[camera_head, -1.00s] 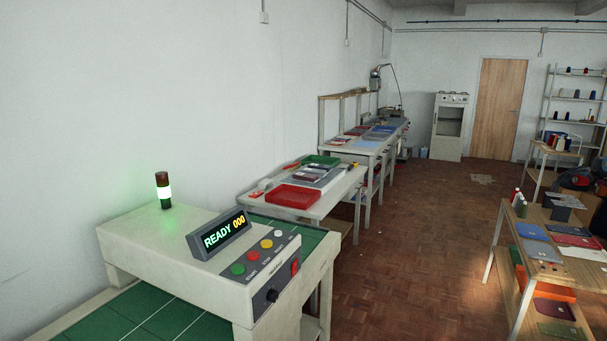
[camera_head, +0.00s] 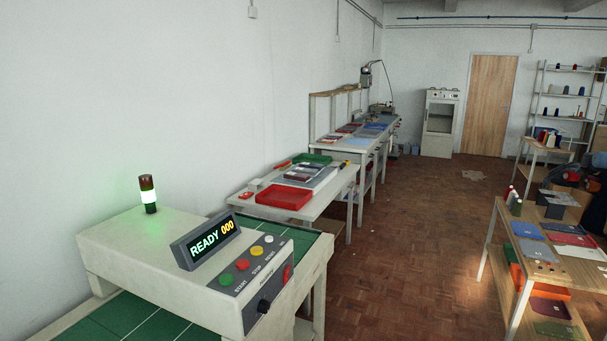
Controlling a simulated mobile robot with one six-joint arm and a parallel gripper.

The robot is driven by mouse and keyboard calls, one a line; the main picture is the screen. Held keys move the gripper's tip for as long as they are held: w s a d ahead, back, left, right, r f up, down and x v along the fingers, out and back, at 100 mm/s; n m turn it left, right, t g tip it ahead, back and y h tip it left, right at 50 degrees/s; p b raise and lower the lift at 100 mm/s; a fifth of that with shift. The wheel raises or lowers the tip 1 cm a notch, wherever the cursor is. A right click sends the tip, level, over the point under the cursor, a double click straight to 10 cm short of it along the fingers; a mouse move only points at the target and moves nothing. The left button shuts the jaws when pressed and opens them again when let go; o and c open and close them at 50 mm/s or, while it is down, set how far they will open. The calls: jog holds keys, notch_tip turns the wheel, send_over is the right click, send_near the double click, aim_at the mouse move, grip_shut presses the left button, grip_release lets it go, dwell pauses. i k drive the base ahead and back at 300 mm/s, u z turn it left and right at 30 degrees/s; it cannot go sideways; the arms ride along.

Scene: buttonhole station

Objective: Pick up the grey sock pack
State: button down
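I cannot single out a grey sock pack for certain. Several small flat dark and pale packs (camera_head: 304,172) lie on a grey mat or tray (camera_head: 318,181) on the white table (camera_head: 334,191) beyond the machine. They are too small to tell apart from here. My gripper is not in view.
A pale machine (camera_head: 120,232) with a "READY 000" display (camera_head: 211,240) and green belt (camera_head: 150,322) fills the near left. A red tray (camera_head: 284,197) and a green tray (camera_head: 313,159) share the white table. A wooden bench (camera_head: 530,250) stands right. The parquet floor (camera_head: 410,235) between is clear.

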aim_at(313, 172)
jog(key=z, duration=0.85)
jog(key=i, duration=3.05)
jog(key=z, duration=0.05)
